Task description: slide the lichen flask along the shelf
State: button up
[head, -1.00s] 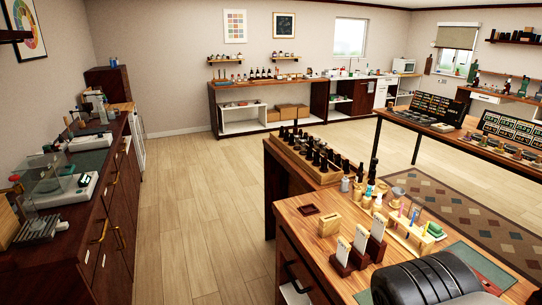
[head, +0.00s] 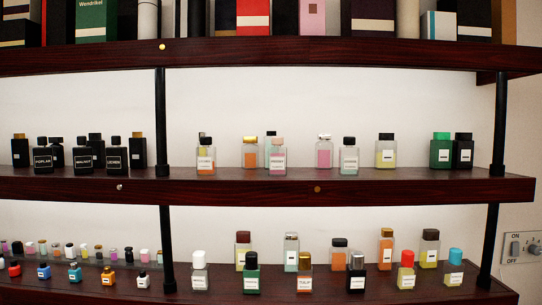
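The lichen flask (head: 115,155) is a squat black bottle with a black cap and a small white-lettered label that appears to read LICHEN. It stands upright on the middle shelf (head: 250,190), left of the black post. Similar black flasks labelled POPLAR (head: 43,157) and WALNUT (head: 83,157) stand to its left in the front row. A taller black bottle with a brown cap (head: 138,150) stands close on its right, slightly further back. My gripper is not in view.
A black upright post (head: 161,120) stands right of the black bottles. Past it is a bare stretch of shelf, then several clear and coloured bottles. Boxes line the upper shelf (head: 300,55); small bottles fill the lower shelf (head: 400,297). A switch plate (head: 522,247) is at right.

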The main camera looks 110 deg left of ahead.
aim_at(116, 155)
jog(key=u, duration=4.4)
jog(key=i+j+z, duration=0.1)
jog(key=i+j, duration=0.35)
jog(key=i+j+z, duration=0.1)
jog(key=i+j, duration=0.35)
jog(key=j, duration=0.2)
